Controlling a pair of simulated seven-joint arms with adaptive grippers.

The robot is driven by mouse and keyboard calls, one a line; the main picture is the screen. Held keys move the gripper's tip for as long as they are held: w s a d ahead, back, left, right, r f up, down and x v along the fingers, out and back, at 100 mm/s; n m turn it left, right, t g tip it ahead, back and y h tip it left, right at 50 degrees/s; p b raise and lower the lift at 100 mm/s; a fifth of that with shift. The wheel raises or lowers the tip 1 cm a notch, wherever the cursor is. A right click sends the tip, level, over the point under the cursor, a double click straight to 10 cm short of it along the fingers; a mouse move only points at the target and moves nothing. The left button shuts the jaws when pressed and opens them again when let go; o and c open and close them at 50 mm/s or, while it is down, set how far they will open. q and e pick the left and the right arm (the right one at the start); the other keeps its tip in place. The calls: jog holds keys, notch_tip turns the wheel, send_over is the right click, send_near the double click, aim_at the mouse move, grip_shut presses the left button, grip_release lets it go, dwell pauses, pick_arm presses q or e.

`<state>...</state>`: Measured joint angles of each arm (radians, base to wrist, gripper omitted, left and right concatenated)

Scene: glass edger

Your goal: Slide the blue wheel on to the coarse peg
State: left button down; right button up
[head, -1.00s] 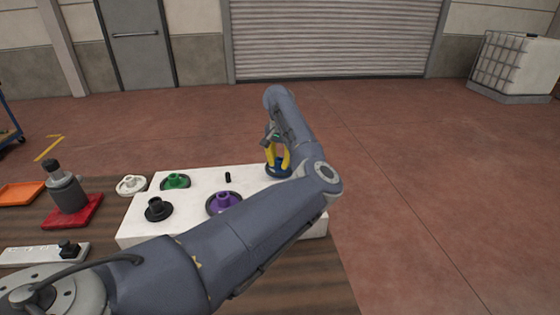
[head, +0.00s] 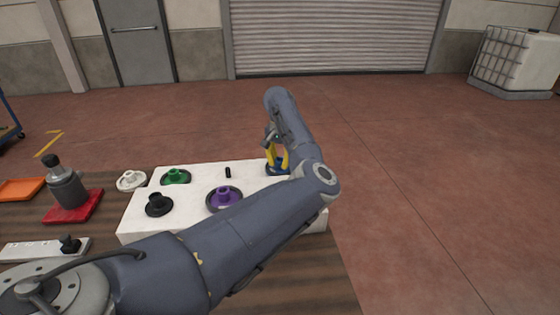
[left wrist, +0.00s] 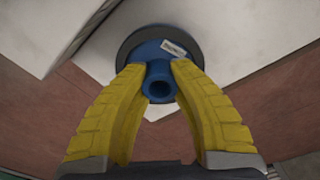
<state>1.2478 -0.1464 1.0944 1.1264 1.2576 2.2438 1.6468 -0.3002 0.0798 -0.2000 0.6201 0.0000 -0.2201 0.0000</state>
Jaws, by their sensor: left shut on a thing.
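The blue wheel (left wrist: 150,48) shows in the left wrist view, a blue hub on a dark-rimmed disc with a small white label. My left gripper (left wrist: 159,72) has its yellow fingers shut on the hub. In the head view the blue wheel (head: 275,172) is at the right back end of the white block (head: 190,200), partly hidden by my left gripper (head: 278,160) and arm. I cannot tell whether it touches the block. A short bare black peg (head: 228,172) stands on the block to the wheel's left; no readable mark shows whether it is the coarse one. My right gripper is out of view.
A green wheel (head: 176,177), a purple wheel (head: 223,199) and a black wheel (head: 159,205) are on the block. A white wheel (head: 131,181) is at its left. A bottle on a red base (head: 75,206) and an orange tray (head: 20,190) are further left.

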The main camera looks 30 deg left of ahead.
pick_arm(q)
jog(key=shift+f, duration=0.55)
jog(key=c, duration=1.2)
grip_release()
jog(key=shift+o, duration=0.2)
notch_tip(320, 180, up, 12)
